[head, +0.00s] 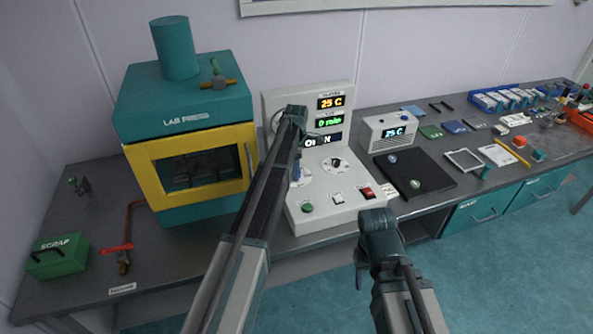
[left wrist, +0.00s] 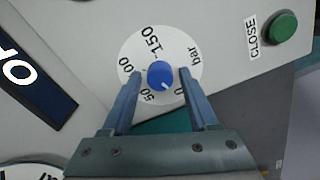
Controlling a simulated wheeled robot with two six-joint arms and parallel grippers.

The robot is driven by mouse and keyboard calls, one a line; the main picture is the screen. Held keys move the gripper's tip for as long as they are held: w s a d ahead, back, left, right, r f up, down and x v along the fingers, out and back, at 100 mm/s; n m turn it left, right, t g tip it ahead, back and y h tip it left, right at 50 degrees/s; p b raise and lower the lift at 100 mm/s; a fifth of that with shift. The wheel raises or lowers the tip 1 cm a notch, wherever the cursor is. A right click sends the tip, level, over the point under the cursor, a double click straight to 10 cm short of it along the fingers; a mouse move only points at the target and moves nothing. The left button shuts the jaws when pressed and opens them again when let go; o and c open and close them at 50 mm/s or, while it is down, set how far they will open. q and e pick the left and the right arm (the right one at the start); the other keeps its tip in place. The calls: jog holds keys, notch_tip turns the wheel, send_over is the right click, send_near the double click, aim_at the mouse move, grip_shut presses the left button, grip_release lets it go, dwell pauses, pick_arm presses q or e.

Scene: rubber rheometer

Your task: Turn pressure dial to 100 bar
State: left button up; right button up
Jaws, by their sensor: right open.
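The pressure dial's blue knob (left wrist: 159,73) sits on a white round scale (left wrist: 137,46) in the left wrist view. The scale shows 150, 50, 0 and "bar"; the 100 mark is partly covered by a finger. The knob's white pointer line faces the bottom, between 50 and 0. My left gripper (left wrist: 161,72) is open, one finger on each side of the knob with small gaps. In the head view my left gripper (head: 297,172) reaches down to the panel and largely hides the dial. My right gripper (head: 360,272) is open and empty, in front of the bench edge.
The rheometer console (head: 328,212) carries a green button (head: 307,208), a red switch (head: 368,193), a black dial (head: 336,164) and displays. The lab press (head: 190,135) stands to its left.

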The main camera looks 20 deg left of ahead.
pick_arm(q)
grip_shut()
jog(key=shift+m, duration=0.3)
